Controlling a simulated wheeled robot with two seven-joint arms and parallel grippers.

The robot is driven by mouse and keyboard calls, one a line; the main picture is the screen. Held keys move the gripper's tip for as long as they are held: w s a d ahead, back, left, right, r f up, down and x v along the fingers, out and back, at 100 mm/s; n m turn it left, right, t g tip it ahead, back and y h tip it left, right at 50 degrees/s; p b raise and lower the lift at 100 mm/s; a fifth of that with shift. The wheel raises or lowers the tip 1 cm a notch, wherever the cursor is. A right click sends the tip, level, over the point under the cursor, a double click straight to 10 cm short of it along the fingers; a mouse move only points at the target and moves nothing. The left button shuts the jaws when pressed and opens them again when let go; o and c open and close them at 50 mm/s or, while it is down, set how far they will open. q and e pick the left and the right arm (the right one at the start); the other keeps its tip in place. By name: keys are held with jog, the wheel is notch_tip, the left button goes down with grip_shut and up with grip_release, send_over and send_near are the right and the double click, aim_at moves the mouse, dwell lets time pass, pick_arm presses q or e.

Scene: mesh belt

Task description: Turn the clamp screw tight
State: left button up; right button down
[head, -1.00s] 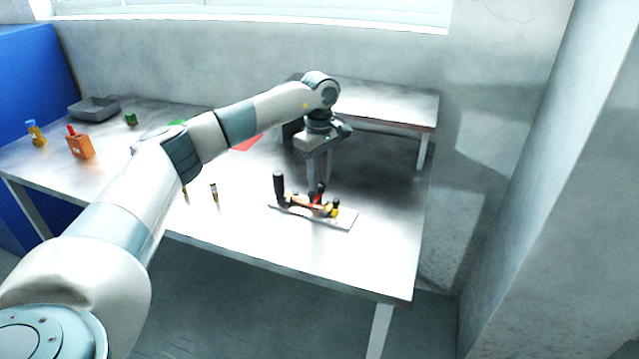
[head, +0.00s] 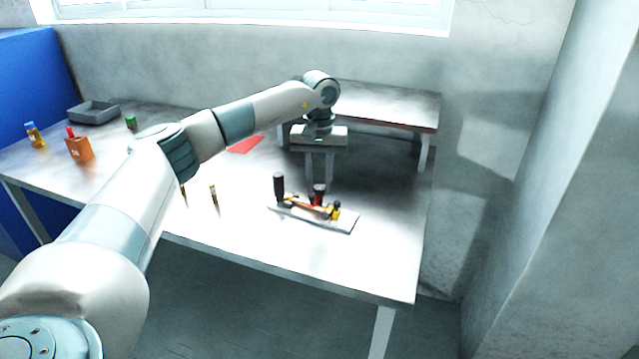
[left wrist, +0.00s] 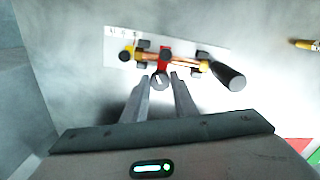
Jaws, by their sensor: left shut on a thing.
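A red clamp (left wrist: 164,56) stands on a pale board (head: 345,222) on the table, with an orange-brown rod (head: 305,203) running along the board through it. The clamp screw (left wrist: 160,80) has a dark round head with a white mark, on the clamp's near side in the left wrist view. My left gripper (head: 320,181) points down over the clamp. In the left wrist view its two fingers (left wrist: 162,77) stand on either side of the screw head, shut on it. The screw's thread is hidden. My right gripper is not in view.
A black handle (head: 279,186) stands at the board's left end, close to my fingers, and a yellow fitting (head: 336,210) at its right. The table front is clear.

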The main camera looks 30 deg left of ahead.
pick_arm(q)
jog(key=shift+m, duration=1.9)
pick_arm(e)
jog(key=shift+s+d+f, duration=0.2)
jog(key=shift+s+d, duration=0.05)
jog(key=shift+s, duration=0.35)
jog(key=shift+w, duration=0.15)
